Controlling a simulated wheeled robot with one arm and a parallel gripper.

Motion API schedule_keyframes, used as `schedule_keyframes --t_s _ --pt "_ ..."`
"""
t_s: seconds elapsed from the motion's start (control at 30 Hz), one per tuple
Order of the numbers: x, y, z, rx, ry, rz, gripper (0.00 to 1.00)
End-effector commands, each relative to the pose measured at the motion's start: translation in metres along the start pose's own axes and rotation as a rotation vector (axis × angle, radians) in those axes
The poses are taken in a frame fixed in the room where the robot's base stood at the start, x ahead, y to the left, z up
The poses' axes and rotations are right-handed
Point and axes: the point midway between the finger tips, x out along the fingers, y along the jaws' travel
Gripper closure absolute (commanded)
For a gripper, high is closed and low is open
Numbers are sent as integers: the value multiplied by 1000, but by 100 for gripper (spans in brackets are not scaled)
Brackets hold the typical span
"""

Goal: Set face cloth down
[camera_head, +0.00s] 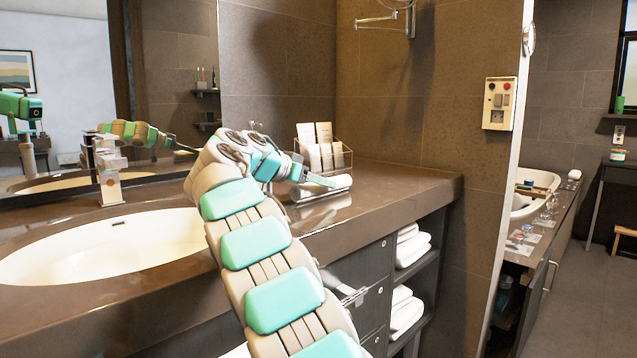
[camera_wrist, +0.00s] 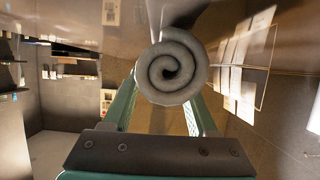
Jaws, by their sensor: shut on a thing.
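The face cloth (camera_head: 327,182) is a white rolled towel at the right part of the vanity counter (camera_head: 400,186). My gripper (camera_head: 306,180) is shut on it, reaching in from the left. In the wrist view the roll's spiral end (camera_wrist: 171,68) faces the camera, between the two green fingers of my gripper (camera_wrist: 160,100). The cloth lies level, very close to the counter top. Its reflection shows just below it on the glossy surface. I cannot tell whether it touches the counter.
A wire rack (camera_head: 324,150) with white cards stands just behind the cloth. The sink basin (camera_head: 105,246) and faucet (camera_head: 108,170) are to the left. Rolled towels (camera_head: 410,248) fill the shelves under the counter's right end. Counter to the right of the cloth is clear.

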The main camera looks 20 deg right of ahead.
Motion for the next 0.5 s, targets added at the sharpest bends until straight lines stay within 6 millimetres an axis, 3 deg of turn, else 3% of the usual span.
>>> schedule_keyframes --t_s 0.13,0.17,0.4,0.5 --pt "1 0 3 0 0 0 95" --pt "1 0 2 0 0 0 39" --pt "1 0 2 0 0 0 12" --pt "1 0 2 0 0 0 10"
